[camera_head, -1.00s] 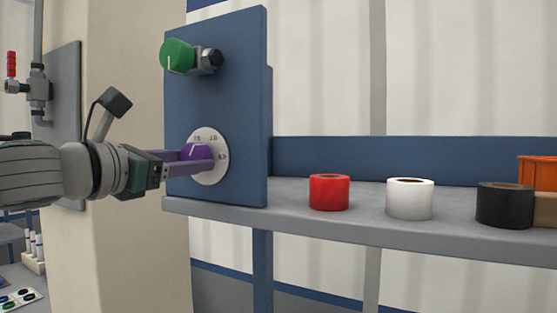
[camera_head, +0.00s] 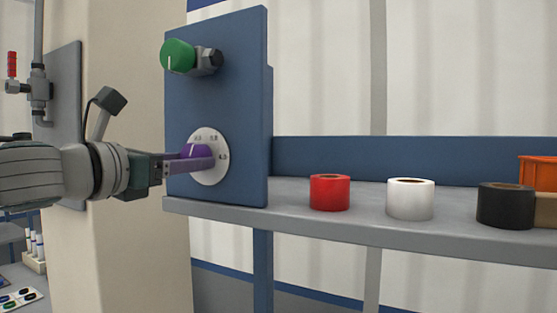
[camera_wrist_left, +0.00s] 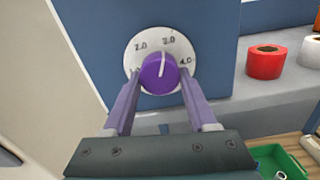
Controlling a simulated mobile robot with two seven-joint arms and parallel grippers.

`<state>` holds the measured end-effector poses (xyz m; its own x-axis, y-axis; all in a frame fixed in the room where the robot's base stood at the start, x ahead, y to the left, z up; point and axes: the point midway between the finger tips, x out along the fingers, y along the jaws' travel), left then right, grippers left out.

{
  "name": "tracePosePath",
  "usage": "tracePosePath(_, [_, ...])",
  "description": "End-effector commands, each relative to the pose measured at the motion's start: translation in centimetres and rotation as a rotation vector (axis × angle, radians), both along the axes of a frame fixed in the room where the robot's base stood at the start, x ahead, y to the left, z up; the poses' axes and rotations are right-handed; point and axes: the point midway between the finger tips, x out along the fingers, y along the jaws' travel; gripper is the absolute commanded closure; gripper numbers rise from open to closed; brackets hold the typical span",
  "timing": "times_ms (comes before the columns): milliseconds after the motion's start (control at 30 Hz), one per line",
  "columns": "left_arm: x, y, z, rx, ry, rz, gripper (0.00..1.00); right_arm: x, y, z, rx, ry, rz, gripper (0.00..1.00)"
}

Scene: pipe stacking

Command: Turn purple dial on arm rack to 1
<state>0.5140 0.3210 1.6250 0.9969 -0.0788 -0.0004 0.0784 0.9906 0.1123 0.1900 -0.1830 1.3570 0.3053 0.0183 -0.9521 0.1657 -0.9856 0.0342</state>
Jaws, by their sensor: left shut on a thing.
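The purple dial (camera_wrist_left: 158,76) sits on a round white scale plate (camera_head: 217,171) on the blue rack panel (camera_head: 233,85). In the left wrist view its white mark points up, between 2.0 and 3.0 and nearer 3.0. The 4.0 shows at the right of the scale; the 1.0 area at the left is mostly covered by a finger. My left gripper (camera_wrist_left: 159,78) has its two purple fingers on either side of the dial, shut on it. In the head view the gripper (camera_head: 190,160) reaches in from the left and partly covers the dial. My right gripper is not in view.
A green knob (camera_head: 178,56) on a valve sits above the dial. Red (camera_head: 329,193), white (camera_head: 411,199) and black (camera_head: 505,206) tape rolls stand on the grey shelf (camera_head: 340,222) to the right. A beige pillar (camera_head: 125,250) stands close behind my left arm.

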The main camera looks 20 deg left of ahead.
Motion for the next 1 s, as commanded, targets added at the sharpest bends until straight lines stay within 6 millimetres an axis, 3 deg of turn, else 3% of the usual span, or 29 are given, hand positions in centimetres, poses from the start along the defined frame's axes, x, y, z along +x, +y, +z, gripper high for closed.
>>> tracePosePath(1000, [0.01,-0.30,0.06,-0.948,0.076,0.005,0.98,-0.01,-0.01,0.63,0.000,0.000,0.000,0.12])
